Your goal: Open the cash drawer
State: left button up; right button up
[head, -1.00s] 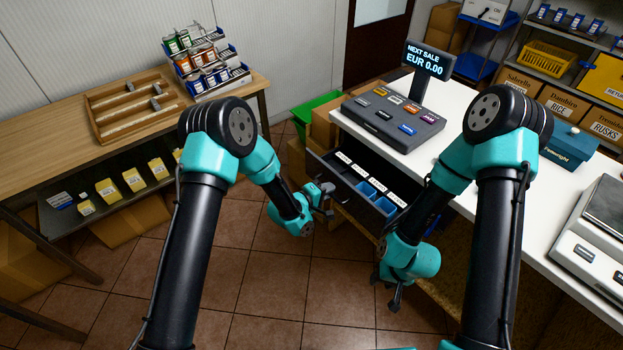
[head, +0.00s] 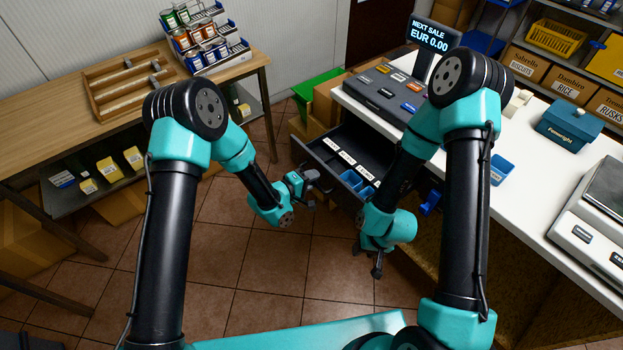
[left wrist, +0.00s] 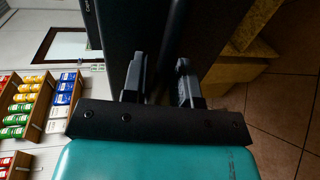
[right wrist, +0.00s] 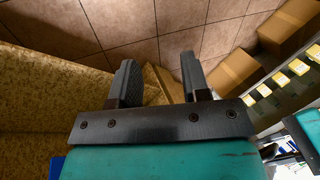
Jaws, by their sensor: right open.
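The dark cash drawer (head: 330,130) stands pulled out from under the counter top, below the till. White-labelled note sections and blue coin cups (head: 356,184) show inside it. My left gripper (head: 308,182) is at the drawer's front.
The till (head: 385,92) with its display (head: 430,36) stands on the white counter (head: 520,205), along with a teal box (head: 570,127) and a scale (head: 600,220). A wooden table (head: 50,130) is at left. Tiled floor (head: 240,265) is open between.

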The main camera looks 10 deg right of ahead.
pick_arm(q)
jog(key=shift+o, duration=1.1)
jog(key=v, duration=1.7)
jog(key=shift+s+a, duration=0.1)
jog(key=x, duration=1.6)
jog(key=v, duration=1.2)
jog(key=shift+a, duration=0.3)
jog(key=shift+s, duration=0.15)
